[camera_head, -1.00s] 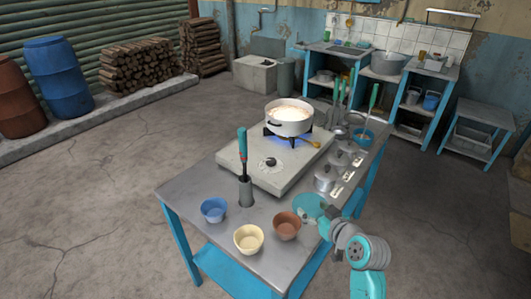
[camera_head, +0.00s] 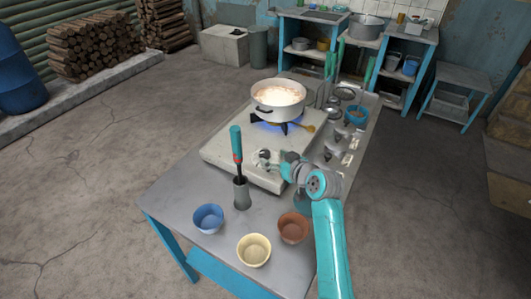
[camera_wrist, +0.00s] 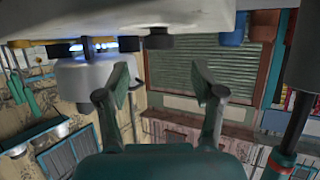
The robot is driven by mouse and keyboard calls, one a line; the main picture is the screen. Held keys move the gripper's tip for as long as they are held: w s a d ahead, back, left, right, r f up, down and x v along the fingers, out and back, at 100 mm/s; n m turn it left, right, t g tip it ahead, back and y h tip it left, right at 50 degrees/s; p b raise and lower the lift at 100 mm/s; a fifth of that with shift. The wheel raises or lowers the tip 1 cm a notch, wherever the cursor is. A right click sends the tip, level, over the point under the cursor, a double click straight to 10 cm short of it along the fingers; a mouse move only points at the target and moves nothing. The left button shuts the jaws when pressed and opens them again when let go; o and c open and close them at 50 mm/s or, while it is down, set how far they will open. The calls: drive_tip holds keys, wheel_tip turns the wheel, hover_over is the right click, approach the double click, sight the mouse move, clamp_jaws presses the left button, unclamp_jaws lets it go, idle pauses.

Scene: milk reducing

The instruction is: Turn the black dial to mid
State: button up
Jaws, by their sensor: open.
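The black dial (camera_head: 264,153) sits on the pale stove slab in front of the burner. My gripper (camera_head: 268,163) is close beside it, partly covering it in the head view. The wrist view is upside down; there the dial (camera_wrist: 158,40) shows between and beyond my open fingers (camera_wrist: 163,78), which are empty. I cannot tell whether either finger touches the dial. The dial's setting is too small to read. A white pot (camera_head: 278,98) with pale contents stands on the burner (camera_head: 283,124), whose flame is blue.
A teal-handled tool stands in a grey cylinder (camera_head: 242,194) left of my gripper. Blue (camera_head: 208,218), cream (camera_head: 254,250) and brown (camera_head: 293,227) bowls stand at the table's front. A wooden spoon (camera_head: 304,128) lies near the burner.

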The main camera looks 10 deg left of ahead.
sight(266, 153)
drive_tip(key=x, duration=0.6)
drive_tip(key=shift+d, duration=0.1)
drive_tip(key=c, duration=1.1)
drive_tip(key=shift+d+n+g, duration=0.1)
drive_tip(key=shift+n+g, duration=0.2)
drive_tip(key=shift+n, duration=0.1)
drive_tip(key=n+g+y, duration=0.2)
drive_tip(key=shift+w+d+r+n+g+y, duration=0.1)
drive_tip(key=shift+w+n+g+y, duration=0.1)
drive_tip(key=shift+n+g+y, duration=0.15)
drive_tip(key=shift+w+n+g+y, duration=0.15)
drive_tip(key=shift+n+g+y, duration=0.5)
drive_tip(key=shift+n+g, duration=1.6)
drive_tip(key=shift+c, duration=0.2)
drive_tip(key=shift+g, duration=0.3)
